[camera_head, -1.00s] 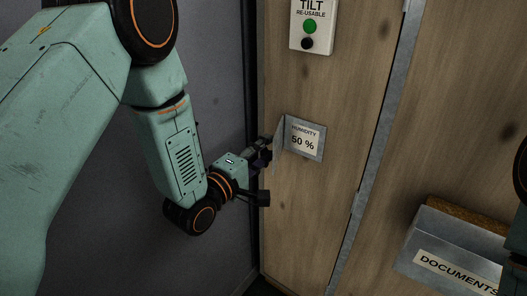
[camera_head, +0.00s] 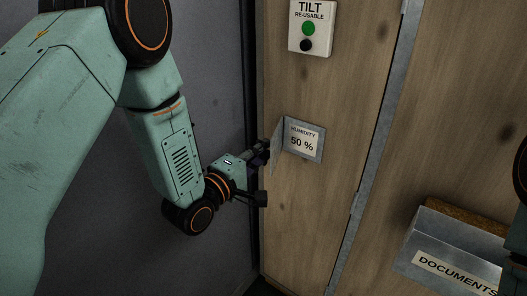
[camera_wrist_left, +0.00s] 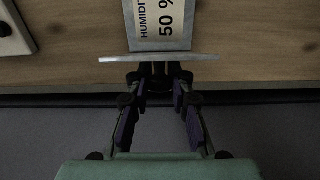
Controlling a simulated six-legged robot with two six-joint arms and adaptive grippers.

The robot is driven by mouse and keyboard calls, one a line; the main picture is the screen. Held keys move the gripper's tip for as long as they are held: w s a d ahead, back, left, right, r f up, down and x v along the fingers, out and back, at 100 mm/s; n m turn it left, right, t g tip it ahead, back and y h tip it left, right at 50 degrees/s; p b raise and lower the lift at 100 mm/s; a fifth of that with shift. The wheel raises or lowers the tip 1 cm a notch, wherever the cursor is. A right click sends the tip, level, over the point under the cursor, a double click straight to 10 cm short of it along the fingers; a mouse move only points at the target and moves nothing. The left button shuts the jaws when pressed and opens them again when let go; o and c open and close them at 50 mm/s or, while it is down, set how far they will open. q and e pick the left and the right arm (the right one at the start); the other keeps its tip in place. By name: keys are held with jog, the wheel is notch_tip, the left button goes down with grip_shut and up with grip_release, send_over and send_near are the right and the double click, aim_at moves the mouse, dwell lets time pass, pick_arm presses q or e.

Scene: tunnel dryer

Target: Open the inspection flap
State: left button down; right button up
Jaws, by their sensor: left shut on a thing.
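The inspection flap (camera_head: 276,147) is a thin grey metal plate on the left side of the humidity window (camera_head: 303,140). It stands out from the wooden wall, swung open to the left, and the label "HUMIDITY 50 %" shows. In the left wrist view the flap (camera_wrist_left: 160,58) is seen nearly edge-on, just below the label (camera_wrist_left: 160,18). The fingertips are partly hidden by the flap. My right gripper is not in view.
A white tilt indicator (camera_head: 312,27) with a green and a black disc is fixed above the window. A metal strip (camera_head: 369,165) runs down the wood to the right. A grey documents box (camera_head: 455,232) sits at lower right. A grey wall is on the left.

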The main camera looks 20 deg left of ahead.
pick_arm(q)
jog(key=a, duration=0.1)
jog(key=w+a+p, duration=0.1)
jog(key=a, duration=0.1)
jog(key=shift+w, duration=0.2)
jog(key=c, duration=1.6)
grip_release()
jog(key=shift+c, duration=0.2)
jog(key=o, duration=0.3)
jog(key=shift+s+a, duration=0.1)
jog(key=shift+a, duration=0.05)
jog(key=shift+o, duration=0.7)
jog(key=shift+d, duration=0.2)
